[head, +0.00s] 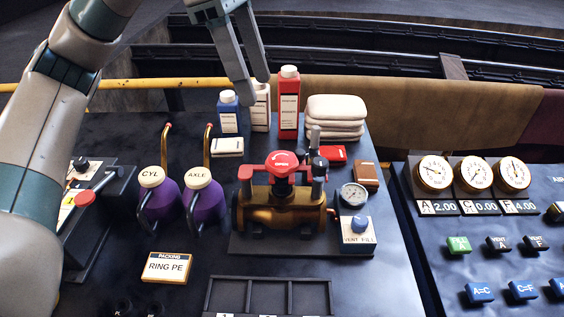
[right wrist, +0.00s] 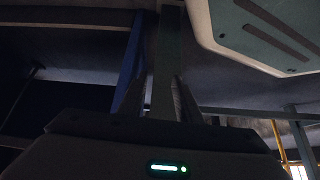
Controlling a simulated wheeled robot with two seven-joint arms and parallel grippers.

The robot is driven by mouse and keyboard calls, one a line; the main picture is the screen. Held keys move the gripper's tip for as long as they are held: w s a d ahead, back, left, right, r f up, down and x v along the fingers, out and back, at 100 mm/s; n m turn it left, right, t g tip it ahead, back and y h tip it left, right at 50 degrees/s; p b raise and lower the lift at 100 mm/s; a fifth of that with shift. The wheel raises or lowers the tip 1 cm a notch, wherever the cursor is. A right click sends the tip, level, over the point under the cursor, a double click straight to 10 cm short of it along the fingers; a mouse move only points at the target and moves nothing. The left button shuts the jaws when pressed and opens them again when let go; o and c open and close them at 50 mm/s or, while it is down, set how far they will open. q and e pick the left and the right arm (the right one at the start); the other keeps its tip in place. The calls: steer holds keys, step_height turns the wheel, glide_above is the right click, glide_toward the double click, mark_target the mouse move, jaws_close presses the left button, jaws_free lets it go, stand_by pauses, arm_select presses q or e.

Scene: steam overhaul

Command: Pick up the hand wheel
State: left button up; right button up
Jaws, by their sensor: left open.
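The red hand wheel (head: 281,163), marked OPEN, sits on top of the brass valve body (head: 283,208) in the middle of the bench in the head view. A red arm reaches left from it, and a dark post stands at its right. My left gripper (head: 251,92) is open and empty. It hangs above and behind the wheel, in front of the bottles in the picture, and does not touch the wheel. My right gripper does not show in the head view.
Purple CYL (head: 158,204) and AXLE (head: 205,204) oil cans stand left of the valve. A red bottle (head: 289,105) and folded cloths (head: 335,118) stand behind it. A pressure gauge (head: 353,195) is at its right, and a divided tray (head: 270,283) in front.

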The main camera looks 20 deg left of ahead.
arm_select(q)
steer(key=p, duration=0.2)
glide_toward(282, 159)
steer(key=shift+f, duration=0.3)
steer(key=shift+d+f, duration=0.2)
steer(key=shift+f, duration=0.35)
steer(key=shift+d+f, duration=0.15)
steer(key=shift+f, duration=0.45)
arm_select(e)
steer(key=shift+s+a+r, duration=0.1)
steer(key=shift+s+a, duration=0.1)
steer(key=shift+s, duration=0.45)
arm_select(q)
steer(key=shift+d+f, duration=0.1)
steer(key=shift+f, duration=0.05)
steer(key=shift+d+f+p, duration=0.1)
steer(key=shift+f+p, duration=0.2)
steer(key=p+x, duration=0.1)
steer(key=x, duration=0.2)
steer(key=shift+s, duration=0.1)
steer(key=shift+d+f, duration=0.15)
steer(key=shift+f, duration=0.4)
arm_select(e)
steer(key=s+d+f+g, duration=0.2)
steer(key=s+d, duration=0.1)
steer(key=s, duration=0.4)
steer(key=shift+f, duration=0.35)
